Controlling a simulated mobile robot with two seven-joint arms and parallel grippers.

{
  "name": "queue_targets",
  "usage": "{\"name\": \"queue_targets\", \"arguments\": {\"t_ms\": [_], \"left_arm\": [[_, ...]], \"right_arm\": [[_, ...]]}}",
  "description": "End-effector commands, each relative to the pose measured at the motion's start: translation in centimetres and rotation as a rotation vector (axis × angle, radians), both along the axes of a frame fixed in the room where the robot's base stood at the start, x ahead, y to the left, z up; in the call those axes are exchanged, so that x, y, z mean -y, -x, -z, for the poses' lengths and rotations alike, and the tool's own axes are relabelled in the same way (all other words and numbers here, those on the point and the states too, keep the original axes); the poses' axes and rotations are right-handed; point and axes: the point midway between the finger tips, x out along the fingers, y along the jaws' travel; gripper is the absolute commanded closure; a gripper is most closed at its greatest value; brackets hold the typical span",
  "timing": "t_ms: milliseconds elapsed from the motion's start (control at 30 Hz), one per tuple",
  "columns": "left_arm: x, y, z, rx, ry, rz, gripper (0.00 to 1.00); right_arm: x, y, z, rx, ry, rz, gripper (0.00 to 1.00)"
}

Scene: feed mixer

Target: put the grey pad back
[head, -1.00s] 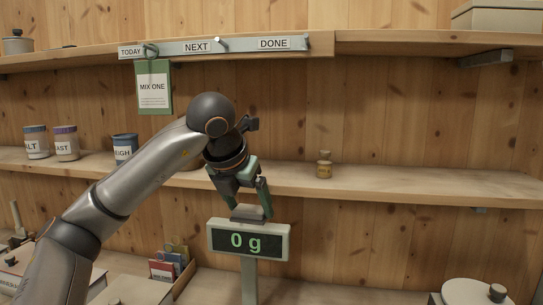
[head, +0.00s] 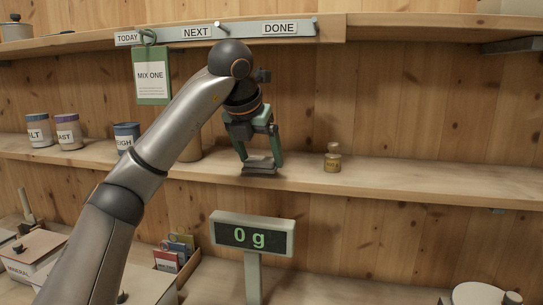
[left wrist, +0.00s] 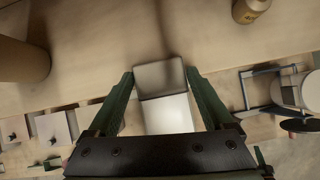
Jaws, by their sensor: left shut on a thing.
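The grey pad (head: 260,166) is a small flat block between the fingertips of my left gripper (head: 259,158), which is shut on it. In the head view the pad appears level with the front part of the middle shelf (head: 400,183); I cannot tell if it touches the wood. In the left wrist view the pad (left wrist: 160,76) lies between the two green fingers (left wrist: 160,76), with the shelf board beyond. My right gripper is not in view.
Labelled jars (head: 68,133) stand at the left. The display reading 0 g (head: 252,236) is below. The shelf right of the bottle is clear.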

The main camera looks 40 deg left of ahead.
Motion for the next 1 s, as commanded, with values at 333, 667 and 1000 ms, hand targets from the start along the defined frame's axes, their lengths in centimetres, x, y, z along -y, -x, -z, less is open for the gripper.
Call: {"name": "queue_targets", "arguments": {"t_ms": [333, 667, 1000], "left_arm": [[-1.5, -3.6, 0.0, -0.001, 0.000, 0.000, 0.75], [-3.1, -7.0, 0.7, -0.005, 0.000, 0.000, 0.75], [-3.0, -7.0, 1.6, -0.001, 0.000, 0.000, 0.75]], "right_arm": [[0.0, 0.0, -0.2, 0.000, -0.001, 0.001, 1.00], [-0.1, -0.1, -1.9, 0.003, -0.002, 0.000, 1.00], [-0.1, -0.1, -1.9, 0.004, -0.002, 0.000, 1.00]]}}
